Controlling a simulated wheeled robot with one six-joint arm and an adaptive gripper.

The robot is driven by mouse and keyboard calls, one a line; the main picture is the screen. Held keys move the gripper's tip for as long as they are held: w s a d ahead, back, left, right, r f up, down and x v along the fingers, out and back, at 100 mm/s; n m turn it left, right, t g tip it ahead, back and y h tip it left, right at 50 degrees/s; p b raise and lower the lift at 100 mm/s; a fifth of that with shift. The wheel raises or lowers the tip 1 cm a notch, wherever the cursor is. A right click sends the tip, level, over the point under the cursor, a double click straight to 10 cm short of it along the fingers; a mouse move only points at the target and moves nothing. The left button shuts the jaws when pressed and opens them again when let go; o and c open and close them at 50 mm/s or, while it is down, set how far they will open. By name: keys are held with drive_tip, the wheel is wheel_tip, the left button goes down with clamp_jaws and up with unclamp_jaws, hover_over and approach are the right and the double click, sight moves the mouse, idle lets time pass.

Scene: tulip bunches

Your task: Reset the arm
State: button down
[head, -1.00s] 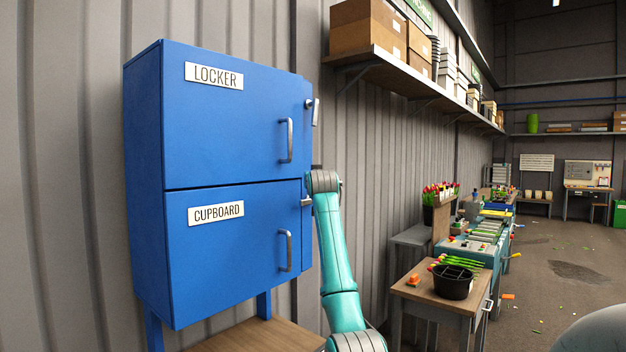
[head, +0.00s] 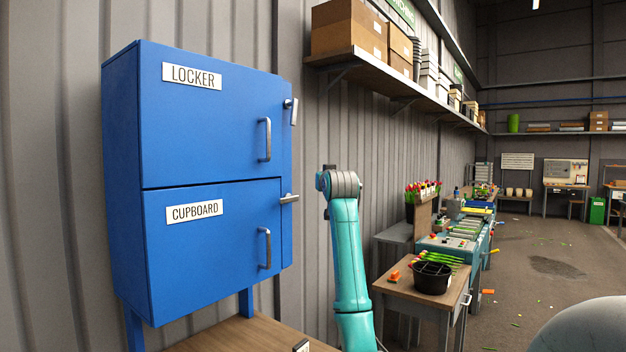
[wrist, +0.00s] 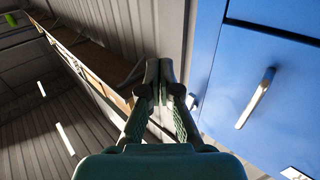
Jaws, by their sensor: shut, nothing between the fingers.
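My gripper (wrist: 160,82) shows in the wrist view with its fingers together and nothing between them. The blue doors of the locker (wrist: 270,70) are to its right there, apart from the fingertips. In the head view my teal arm stands upright just right of the blue locker (head: 215,125) and cupboard (head: 200,250). The gripper itself cannot be made out there. Both doors look closed. The upper latch handle (head: 293,110) hangs down, tilted slightly. The lower latch handle (head: 290,198) points sideways to the right.
A wooden surface (head: 240,335) lies below the cupboard. A wall shelf (head: 375,68) with boxes runs above and behind my arm. A small table (head: 400,285) with a black pot (head: 432,278) stands to the right, with a workbench beyond. The floor at right is mostly open.

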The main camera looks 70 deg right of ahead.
drive_tip(key=shift+s+a, duration=0.1)
drive_tip(key=shift+s, duration=0.3)
